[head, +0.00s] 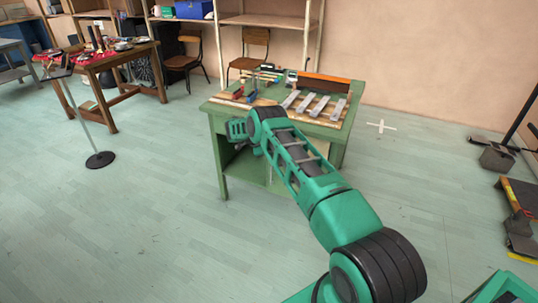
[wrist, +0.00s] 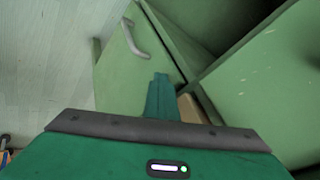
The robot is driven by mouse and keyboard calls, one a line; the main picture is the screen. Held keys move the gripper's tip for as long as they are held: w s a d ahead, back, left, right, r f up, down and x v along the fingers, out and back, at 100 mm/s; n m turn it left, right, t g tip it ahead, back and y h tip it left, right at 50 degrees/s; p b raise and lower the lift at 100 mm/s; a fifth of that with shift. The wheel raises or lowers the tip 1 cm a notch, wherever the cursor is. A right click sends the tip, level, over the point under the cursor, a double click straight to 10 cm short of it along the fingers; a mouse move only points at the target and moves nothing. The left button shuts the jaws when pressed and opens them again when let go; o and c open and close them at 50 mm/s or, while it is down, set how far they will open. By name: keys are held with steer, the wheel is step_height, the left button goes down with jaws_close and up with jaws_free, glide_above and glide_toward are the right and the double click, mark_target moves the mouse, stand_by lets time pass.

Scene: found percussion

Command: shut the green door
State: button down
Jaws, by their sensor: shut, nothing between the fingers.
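The green door (wrist: 120,77) shows in the wrist view as a flat panel with a pale curved handle (wrist: 135,38). It stands ajar, with a gap beside it where something brown shows inside the green cabinet (wrist: 245,80). My gripper (wrist: 161,80) is shut and empty, its fingertips over the door's lower right part near the gap; I cannot tell whether they touch it. In the head view my gripper (head: 237,130) is at the left front of the green workbench (head: 222,155). My arm hides much of its front, and the door is not clearly seen there.
The bench top carries metal bars (head: 320,106) and small tools. A thin stand (head: 100,159) is on the floor at left, before a wooden table (head: 92,89). Dark items (head: 497,158) lie at far right. Floor left of the bench is clear.

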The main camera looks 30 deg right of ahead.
steer(key=a+f+v, duration=0.2)
steer(key=v, duration=1)
steer(key=s+d+r+n+y, duration=0.1)
steer(key=s+r+n, duration=0.1)
steer(key=s+r, duration=0.45)
steer(key=s+d+r+n, duration=0.1)
steer(key=s+r+n, duration=0.25)
steer(key=r, duration=0.65)
steer(key=s+d+r+n+y, duration=0.1)
steer(key=s+r, duration=0.4)
steer(key=r, duration=0.3)
steer(key=s+r+n+g, duration=0.1)
steer(key=s+r, duration=0.2)
steer(key=s, duration=0.3)
steer(key=s+r+n+y, duration=0.1)
steer(key=s+r+n, duration=0.15)
steer(key=s, duration=0.45)
steer(key=s+r+n+g, duration=0.1)
steer(key=s+r, duration=0.2)
steer(key=s, duration=0.3)
steer(key=s+a+f+n+y, duration=0.1)
steer(key=s+a+n+y, duration=0.1)
steer(key=s, duration=1.2)
steer(key=s+a+n+y, duration=0.2)
steer(key=s+a+n, duration=0.2)
steer(key=s, duration=1.1)
steer(key=a, duration=0.3)
steer(key=shift+a+f, duration=0.35)
steer(key=shift+f, duration=0.05)
